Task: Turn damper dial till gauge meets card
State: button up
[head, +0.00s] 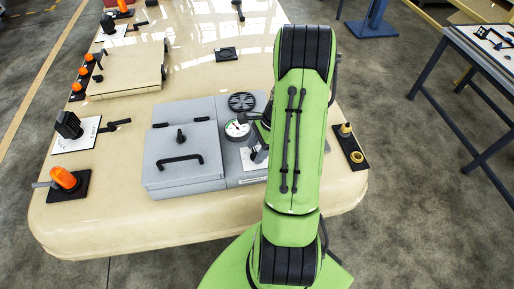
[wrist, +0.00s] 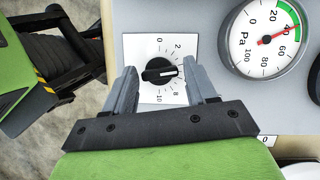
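The damper dial (wrist: 158,70) is a black knob on a white plate with a scale from 0 to 10. Its grip bar lies roughly crosswise. My gripper (wrist: 160,68) is open, with one grey finger on each side of the knob; contact cannot be told. The round gauge (wrist: 265,40) is right of the dial, marked Pa. Its red needle points near 40, at the green arc. In the head view the gauge (head: 237,129) sits on the grey unit, and my arm hides most of the gripper. A white card (head: 77,135) lies at the table's left; its print is unreadable.
A grey lidded box (head: 182,155) with a black handle stands left of the gauge. A round black vent (head: 242,101) is behind the gauge. A black plate with brass parts (head: 351,147) lies right of my arm. Orange-handled fittings (head: 66,180) line the table's left edge.

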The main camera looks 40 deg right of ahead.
jog(key=shift+o, duration=1)
jog(key=p+v, duration=0.2)
jog(key=v, duration=1.3)
jog(key=shift+d+r, duration=0.2)
jog(key=shift+r, duration=0.15)
jog(key=shift+s, duration=0.1)
